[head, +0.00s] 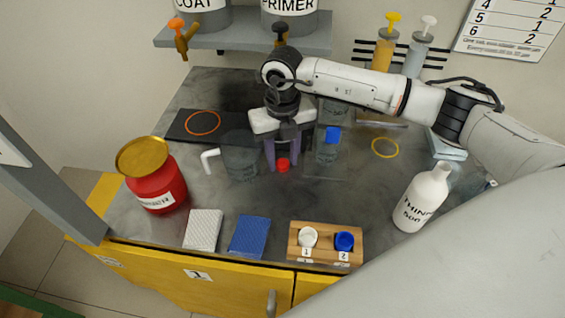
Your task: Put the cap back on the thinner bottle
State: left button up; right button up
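The thinner bottle (423,203) is white with dark lettering and stands upright at the right of the grey worktop. Its narrow neck shows no cap. A small red cap (283,166) is at the middle of the worktop. My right gripper (283,162) points down over the cap, with its two purple fingers apart on either side of it. A gap seems to show between the fingers and the cap, so the gripper looks open. My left gripper is not in view.
Clear cups stand close around the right gripper: a handled jug (240,158) to the left and a container with a blue top (327,152) to the right. A red can (154,180), two pads and a wooden holder (325,250) line the front.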

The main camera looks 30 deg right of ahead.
aim_at(283, 163)
jog(key=c, duration=0.7)
notch_tip(283, 163, up, 10)
jog(key=shift+r+b, duration=0.1)
jog(key=shift+b, duration=0.35)
